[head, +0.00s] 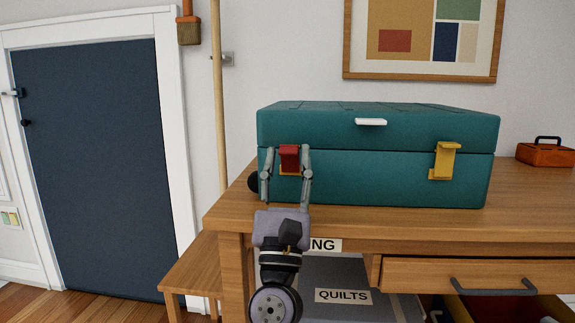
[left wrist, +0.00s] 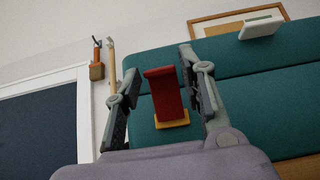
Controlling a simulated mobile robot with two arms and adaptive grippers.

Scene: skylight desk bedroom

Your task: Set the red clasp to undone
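The red clasp (head: 289,158) is on the left front of a closed teal case (head: 375,180), over the seam between lid and body, with a yellow plate at its lower end. In the left wrist view the red clasp (left wrist: 163,92) stands between my left gripper's fingers, with gaps on both sides. My left gripper (head: 286,176) is open, its fingers on either side of the clasp. A yellow clasp (head: 444,160) is on the case's right front. A white handle (head: 370,122) is on the lid front. My right gripper is not in view.
The case stands on a wooden desk (head: 340,221) with a partly open drawer (head: 460,273). A small orange box (head: 545,154) is at the right. A wooden stool (head: 196,268) stands at the left. A grey bin labelled QUILTS (head: 342,270) is under the desk.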

